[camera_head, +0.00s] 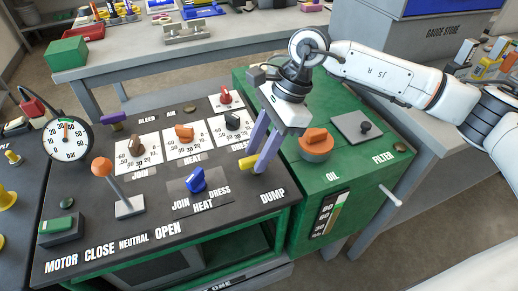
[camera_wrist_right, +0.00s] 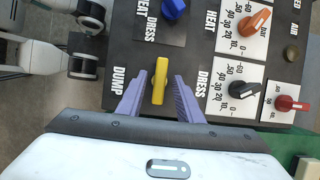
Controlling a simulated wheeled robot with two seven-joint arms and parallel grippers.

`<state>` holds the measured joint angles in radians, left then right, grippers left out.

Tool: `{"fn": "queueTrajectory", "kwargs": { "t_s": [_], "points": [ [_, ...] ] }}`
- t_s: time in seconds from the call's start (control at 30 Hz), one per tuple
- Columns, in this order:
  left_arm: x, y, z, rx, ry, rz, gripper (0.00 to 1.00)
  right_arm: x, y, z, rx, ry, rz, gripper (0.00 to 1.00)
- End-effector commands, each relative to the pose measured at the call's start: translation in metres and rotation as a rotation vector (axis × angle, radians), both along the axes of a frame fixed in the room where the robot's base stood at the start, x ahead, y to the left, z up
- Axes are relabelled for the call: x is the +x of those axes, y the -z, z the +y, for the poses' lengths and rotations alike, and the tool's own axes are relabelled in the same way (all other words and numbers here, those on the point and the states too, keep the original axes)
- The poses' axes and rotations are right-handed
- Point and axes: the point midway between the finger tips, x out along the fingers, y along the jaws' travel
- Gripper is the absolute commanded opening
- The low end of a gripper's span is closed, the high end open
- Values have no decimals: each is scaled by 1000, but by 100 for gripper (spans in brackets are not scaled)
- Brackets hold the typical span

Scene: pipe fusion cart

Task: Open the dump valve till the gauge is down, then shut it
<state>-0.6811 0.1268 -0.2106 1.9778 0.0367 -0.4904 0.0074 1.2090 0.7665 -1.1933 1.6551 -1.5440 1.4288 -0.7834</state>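The dump valve has a yellow bar handle (camera_head: 248,162) by the DUMP label at the right of the black panel. In the right wrist view the handle (camera_wrist_right: 160,82) stands between the purple fingers of my right gripper (camera_wrist_right: 161,84), with a small gap on each side. My right gripper (camera_head: 262,155) is open, reaching down over the handle. The round gauge (camera_head: 68,139) is at the panel's left. Its red needle points about straight up, near the 30 mark. My left gripper is not in view.
A blue selector (camera_head: 196,180) and several dial knobs lie close left of the valve. An orange-knobbed lever (camera_head: 103,168) stands at the panel's left. An orange oil cap (camera_head: 316,140) sits on the green tank (camera_head: 350,175) at right. A purple knob (camera_head: 112,118) is near BLEED.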

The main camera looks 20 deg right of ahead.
Motion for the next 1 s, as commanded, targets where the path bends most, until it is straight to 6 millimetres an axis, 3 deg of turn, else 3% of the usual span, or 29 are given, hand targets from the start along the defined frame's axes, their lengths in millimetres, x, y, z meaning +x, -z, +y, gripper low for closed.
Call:
{"fn": "queueTrajectory", "kwargs": {
  "t_s": [0.03, 0.23, 0.67, 1.0],
  "points": [
    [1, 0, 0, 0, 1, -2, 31, 0, 0, 0, 0, 0, 0, 33],
    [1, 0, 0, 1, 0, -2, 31, 0, 0, 0, 0, 0, 0, 0],
    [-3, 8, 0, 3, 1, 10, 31, -1, 1, 0, 0, 68, -1, 0],
    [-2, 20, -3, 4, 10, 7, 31, -3, 2, 0, 2, 325, -3, 0]
  ]
}}
